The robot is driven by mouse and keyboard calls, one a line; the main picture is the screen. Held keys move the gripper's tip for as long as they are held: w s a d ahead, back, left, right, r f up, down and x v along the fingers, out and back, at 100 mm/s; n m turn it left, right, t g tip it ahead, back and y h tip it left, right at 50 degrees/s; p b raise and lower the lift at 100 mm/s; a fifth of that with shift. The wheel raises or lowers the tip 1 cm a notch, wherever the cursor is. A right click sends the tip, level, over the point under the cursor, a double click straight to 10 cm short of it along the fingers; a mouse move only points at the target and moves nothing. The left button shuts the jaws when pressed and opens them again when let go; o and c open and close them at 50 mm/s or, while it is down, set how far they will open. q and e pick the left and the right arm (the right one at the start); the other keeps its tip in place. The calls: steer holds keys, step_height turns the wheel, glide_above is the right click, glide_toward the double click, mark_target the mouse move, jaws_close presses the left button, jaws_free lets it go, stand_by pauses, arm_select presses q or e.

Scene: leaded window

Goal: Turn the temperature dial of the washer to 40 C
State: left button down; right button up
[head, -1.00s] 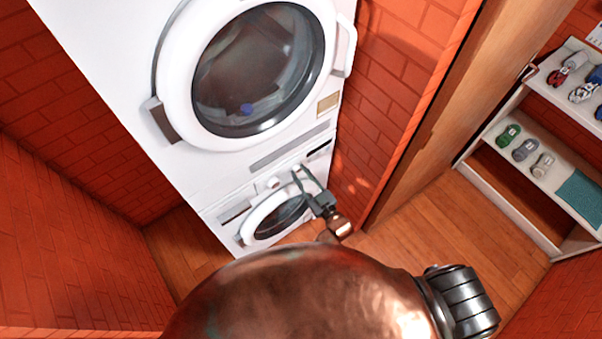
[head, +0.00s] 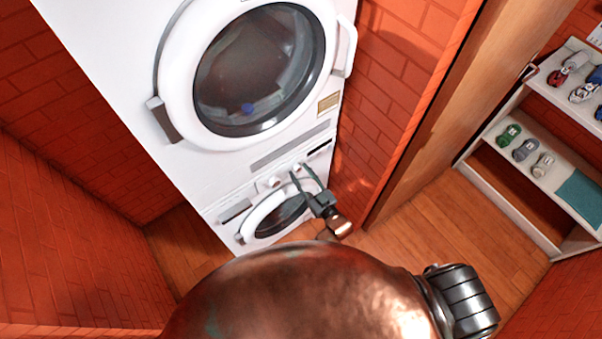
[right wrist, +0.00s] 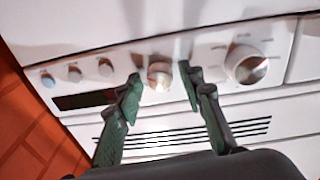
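The washer (head: 225,213) is the lower white machine, with a round door below its control panel. In the right wrist view, a small round dial (right wrist: 159,77) with a silvery face sits mid-panel. A larger knob (right wrist: 247,65) is to its right. I cannot read any temperature marks or the dial's setting. My right gripper (right wrist: 160,80) is open, with one green-grey finger on each side of the small dial and visible gaps between. In the head view my right gripper (head: 299,172) is at the washer's panel. My left gripper is not in view.
Several small buttons (right wrist: 75,73) and a dark display (right wrist: 85,100) lie left of the dial. A second machine with a big round door (head: 262,70) is stacked above. A brick wall (head: 375,110) stands close on the right. A shelf (head: 540,165) holds shoes.

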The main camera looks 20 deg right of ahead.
steer(key=shift+o, duration=0.5)
steer(key=v, duration=1.2)
steer(key=shift+f, duration=0.1)
